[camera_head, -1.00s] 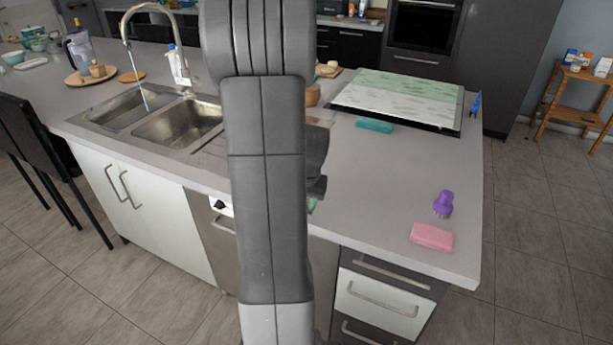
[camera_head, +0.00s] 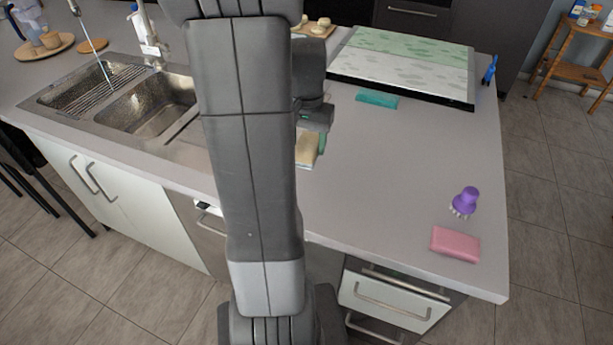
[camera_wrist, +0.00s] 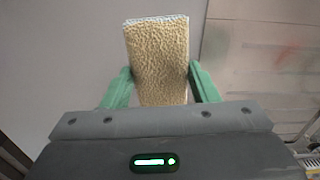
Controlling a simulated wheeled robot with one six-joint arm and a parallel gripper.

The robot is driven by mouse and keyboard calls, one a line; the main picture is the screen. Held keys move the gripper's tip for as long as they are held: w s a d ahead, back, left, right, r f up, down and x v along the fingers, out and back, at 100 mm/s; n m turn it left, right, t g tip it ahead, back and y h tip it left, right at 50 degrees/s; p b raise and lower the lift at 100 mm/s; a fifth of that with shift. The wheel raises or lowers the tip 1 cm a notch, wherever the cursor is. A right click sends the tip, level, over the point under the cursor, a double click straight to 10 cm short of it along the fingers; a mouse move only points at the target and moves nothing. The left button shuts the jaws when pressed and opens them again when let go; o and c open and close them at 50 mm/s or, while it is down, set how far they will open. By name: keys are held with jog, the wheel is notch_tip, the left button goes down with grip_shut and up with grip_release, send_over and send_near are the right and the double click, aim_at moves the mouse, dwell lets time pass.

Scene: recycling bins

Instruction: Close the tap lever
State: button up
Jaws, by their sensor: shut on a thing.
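The tap stands behind the sink at the upper left of the head view. Its body (camera_head: 151,52) shows, but the top of its spout is cut off by the frame edge. A thin stream of water (camera_head: 93,43) runs from it into the left basin. I cannot make out the lever's position. My gripper (camera_wrist: 160,84) is shut on a yellow-tan sponge (camera_wrist: 157,45), with a green finger on each side. In the head view the sponge (camera_head: 307,150) shows beside my arm, over the counter right of the sink, well away from the tap.
The sink (camera_head: 152,108) is partly hidden by my arm. A white and blue bottle (camera_head: 139,24) stands by the tap. On the counter to the right are a teal block (camera_head: 377,99), a purple brush (camera_head: 466,200), a pink sponge (camera_head: 455,245) and a green-white board (camera_head: 402,65).

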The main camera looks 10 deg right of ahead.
aim_at(307, 180)
notch_tip(307, 180, down, 10)
jog(key=shift+r+p, duration=0.25)
jog(key=shift+p, duration=0.2)
jog(key=shift+f, duration=0.15)
jog(key=shift+f, duration=0.15)
jog(key=o, duration=0.9)
